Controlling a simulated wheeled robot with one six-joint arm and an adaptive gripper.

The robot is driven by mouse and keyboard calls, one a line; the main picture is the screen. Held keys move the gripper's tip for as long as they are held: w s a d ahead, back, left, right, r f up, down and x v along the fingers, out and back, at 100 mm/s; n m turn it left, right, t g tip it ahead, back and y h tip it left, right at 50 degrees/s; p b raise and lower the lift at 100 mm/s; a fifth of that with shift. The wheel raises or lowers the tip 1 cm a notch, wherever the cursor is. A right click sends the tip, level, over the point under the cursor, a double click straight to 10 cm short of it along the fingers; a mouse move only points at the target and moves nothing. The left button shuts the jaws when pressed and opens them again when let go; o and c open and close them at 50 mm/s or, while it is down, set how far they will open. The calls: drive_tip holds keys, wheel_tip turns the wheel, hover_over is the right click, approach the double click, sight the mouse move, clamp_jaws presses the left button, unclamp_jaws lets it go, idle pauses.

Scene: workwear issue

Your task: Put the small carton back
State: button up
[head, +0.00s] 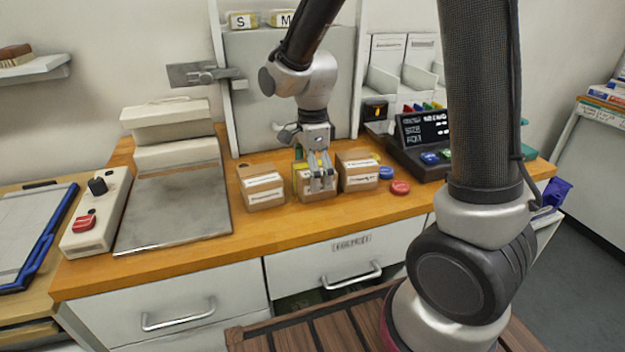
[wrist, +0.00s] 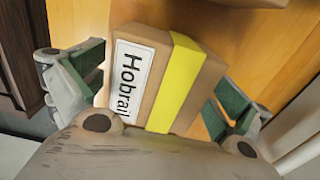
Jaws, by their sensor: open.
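Three small brown cartons with white labels stand in a row on the wooden counter: a left one (head: 264,188), a middle one (head: 304,190) with yellow on it, and a right one (head: 357,172). My gripper (head: 321,180) is low over the middle carton and hides part of it. The picture does not show how far down the fingers reach.
A blue disc (head: 386,172) and a red disc (head: 400,187) lie right of the cartons, before a dark display console (head: 424,138). A metal plate device (head: 175,195) stands at left. Shelf tags S and M hang behind.

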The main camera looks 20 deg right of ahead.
wheel_tip(320, 180, up, 10)
drive_tip(key=shift+r, duration=0.15)
drive_tip(key=s+d+r+n+t, duration=0.2)
drive_tip(key=s+d+r+n, duration=0.1)
drive_tip(key=s+d+n, duration=0.4)
drive_tip(key=s+d+r+n+t, duration=0.2)
drive_tip(key=s+d+r+n, duration=0.1)
drive_tip(key=s+d+n, duration=0.5)
drive_tip(key=s+n, duration=0.3)
drive_tip(key=s, duration=0.1)
drive_tip(key=shift+r, duration=0.3)
